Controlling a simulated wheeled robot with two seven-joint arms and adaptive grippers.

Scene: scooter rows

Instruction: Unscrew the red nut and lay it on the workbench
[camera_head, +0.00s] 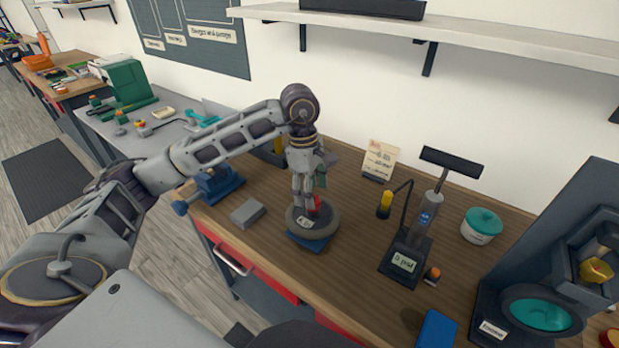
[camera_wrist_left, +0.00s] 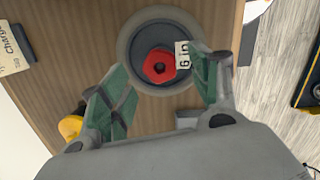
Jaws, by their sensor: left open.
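The red nut (camera_wrist_left: 159,66) sits at the centre of a dark round wheel (camera_wrist_left: 135,33) with a grey rim, labelled "6 in". In the head view, a sliver of the red nut (camera_head: 313,203) shows beside my fingers, and the wheel (camera_head: 327,224) rests on a blue base on the workbench (camera_head: 350,215). My left gripper (camera_head: 308,205) points down over the wheel. In the left wrist view my left gripper (camera_wrist_left: 165,90) is open, its green pads apart on either side of the nut and not touching it. My right gripper is not in view.
A grey block (camera_head: 247,213) and a blue vise (camera_head: 216,184) stand left of the wheel. A pump with a yellow-topped hose (camera_head: 405,255), a small card (camera_head: 379,160) and a teal-lidded tub (camera_head: 481,225) stand to the right. Bare bench lies in front of the card.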

